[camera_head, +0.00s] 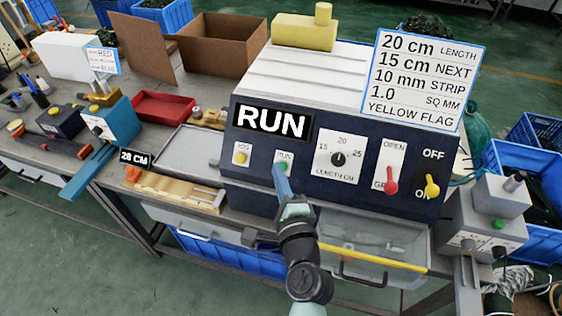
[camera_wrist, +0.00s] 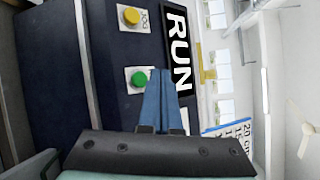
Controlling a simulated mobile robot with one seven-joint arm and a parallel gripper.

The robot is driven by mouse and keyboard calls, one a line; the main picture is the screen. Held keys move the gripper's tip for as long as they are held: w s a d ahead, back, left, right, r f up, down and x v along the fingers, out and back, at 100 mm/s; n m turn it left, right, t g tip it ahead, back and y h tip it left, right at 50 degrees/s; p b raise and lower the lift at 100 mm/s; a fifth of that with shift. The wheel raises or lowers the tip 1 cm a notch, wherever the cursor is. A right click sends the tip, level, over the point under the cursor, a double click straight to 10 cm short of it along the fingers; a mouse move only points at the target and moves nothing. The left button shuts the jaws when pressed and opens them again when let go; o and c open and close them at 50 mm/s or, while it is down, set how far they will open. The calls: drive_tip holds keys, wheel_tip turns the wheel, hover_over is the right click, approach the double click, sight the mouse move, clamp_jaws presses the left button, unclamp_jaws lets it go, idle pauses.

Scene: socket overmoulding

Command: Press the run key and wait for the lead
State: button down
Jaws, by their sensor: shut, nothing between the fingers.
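The machine (camera_head: 345,215) has a dark blue front with a RUN sign (camera_head: 270,121). The green run key (camera_head: 283,167) sits under the small RUN label, and it also shows in the wrist view (camera_wrist: 139,79). My gripper (camera_head: 280,166) is shut and empty, its blue fingers at the key. In the wrist view the fingertips (camera_wrist: 160,72) are beside the green key, partly overlapping its mount; contact cannot be told. The length dial (camera_head: 338,159) points near 20. The red lever (camera_head: 391,185) is down at the grip end, and the yellow switch (camera_head: 432,188) is down toward ON. No lead is discernible.
A yellow JOG key (camera_head: 241,157) is left of the run key. A grey control box (camera_head: 485,225) stands right. An order card (camera_head: 425,78) tops the machine.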

drive_tip(key=shift+s+a+r+p, duration=0.2)
drive_tip(key=shift+s+r+p, duration=0.2)
drive_tip(key=shift+s+r, duration=0.15)
drive_tip(key=shift+s+a+r+p, duration=0.2)
drive_tip(key=shift+s+r+p, duration=0.2)
drive_tip(key=shift+s+r, duration=0.1)
wheel_tip(320, 180, up, 28)
drive_tip(key=w+a+n+t+y, duration=0.15)
drive_tip(key=n+t, duration=0.25)
drive_tip(key=n, duration=0.8)
drive_tip(key=s+r+n+t+h, duration=0.1)
drive_tip(key=s+r, duration=0.3)
drive_tip(key=r, duration=0.4)
drive_tip(key=s+r+n+t+h, duration=0.2)
drive_tip(key=s+r, duration=0.3)
drive_tip(key=r, duration=0.3)
drive_tip(key=s+d+r+n+t+h, duration=0.1)
drive_tip(key=s+r+n+t, duration=0.2)
drive_tip(key=r, duration=0.5)
drive_tip(key=shift+s+r+n, duration=0.3)
drive_tip(key=shift+s+n, duration=0.2)
drive_tip(key=shift+s, duration=0.55)
